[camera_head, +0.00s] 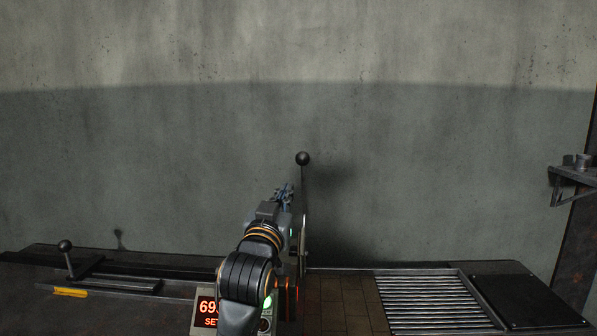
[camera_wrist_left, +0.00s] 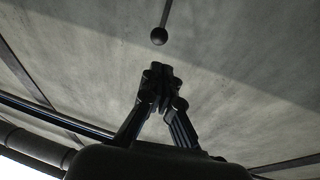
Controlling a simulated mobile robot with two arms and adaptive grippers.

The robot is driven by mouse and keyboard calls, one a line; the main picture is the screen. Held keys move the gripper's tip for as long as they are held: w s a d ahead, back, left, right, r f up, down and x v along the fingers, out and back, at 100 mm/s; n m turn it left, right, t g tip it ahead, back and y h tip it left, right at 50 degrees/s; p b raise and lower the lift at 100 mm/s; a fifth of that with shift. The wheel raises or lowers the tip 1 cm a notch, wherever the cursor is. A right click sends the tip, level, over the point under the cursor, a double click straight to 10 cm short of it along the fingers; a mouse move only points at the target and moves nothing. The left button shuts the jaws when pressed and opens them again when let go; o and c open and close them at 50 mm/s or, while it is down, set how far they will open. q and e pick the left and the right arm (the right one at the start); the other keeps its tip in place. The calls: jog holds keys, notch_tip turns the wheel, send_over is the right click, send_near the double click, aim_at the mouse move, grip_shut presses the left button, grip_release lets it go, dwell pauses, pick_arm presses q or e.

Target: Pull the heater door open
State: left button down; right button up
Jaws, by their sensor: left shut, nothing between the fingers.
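A tall thin lever (camera_head: 304,215) with a black ball knob (camera_head: 302,158) stands upright just right of my left arm in the head view. My left gripper (camera_head: 284,190) is shut and empty, slightly left of the lever and below the knob in the picture. In the left wrist view the closed fingers (camera_wrist_left: 161,82) point toward the ball knob (camera_wrist_left: 159,36), with a gap between them in the picture. The heater's control box (camera_head: 208,308) has a red display and is partly covered by my left arm. The heater door cannot be made out clearly. My right gripper is out of view.
A second, shorter ball-knob lever (camera_head: 66,253) stands on the dark bench at the left. A roller rack (camera_head: 430,300) and a dark plate (camera_head: 520,300) lie at the right. A small wall shelf (camera_head: 575,172) is at the far right. The wall behind is bare.

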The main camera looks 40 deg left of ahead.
pick_arm(q)
jog(key=p, duration=0.3)
send_near(300, 161)
jog(key=x, duration=0.5)
jog(key=shift+w+r, duration=0.15)
jog(key=shift+x, duration=0.85)
